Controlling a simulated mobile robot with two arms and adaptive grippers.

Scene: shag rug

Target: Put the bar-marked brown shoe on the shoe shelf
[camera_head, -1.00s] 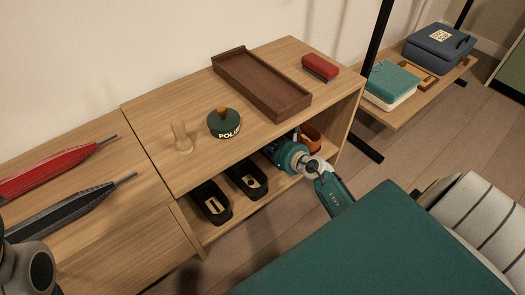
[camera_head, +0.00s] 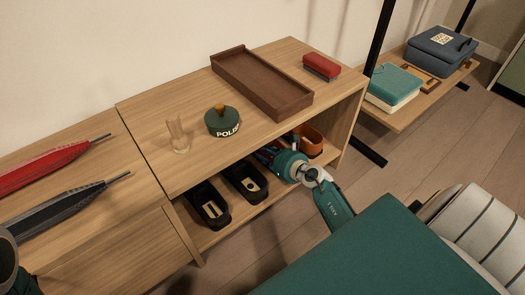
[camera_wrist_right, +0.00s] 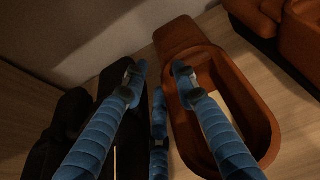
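A brown shoe (camera_head: 312,139) sits at the right end of the open lower compartment of the wooden unit (camera_head: 352,108). In the right wrist view, a brown shoe (camera_wrist_right: 263,125) lies opening up, with a pale insole; its marking is not readable. My right gripper (camera_head: 278,156) reaches into the compartment between the black shoes and the brown shoe. Its blue fingers (camera_wrist_right: 157,78) are spread apart; one lies over the brown shoe's opening, the others left of its near wall. Contact cannot be told. My left gripper is not in view; only part of my arm shows at the left edge.
Two black shoes (camera_head: 209,207) (camera_head: 243,183) stand left of my gripper. More brown footwear (camera_wrist_right: 294,32) shows at the wrist view's upper right. A tray (camera_head: 262,85), brush (camera_head: 321,67), polish tin (camera_head: 222,122) and glass-like holder (camera_head: 178,137) stand on top. A low rack (camera_head: 400,112) holds boxes.

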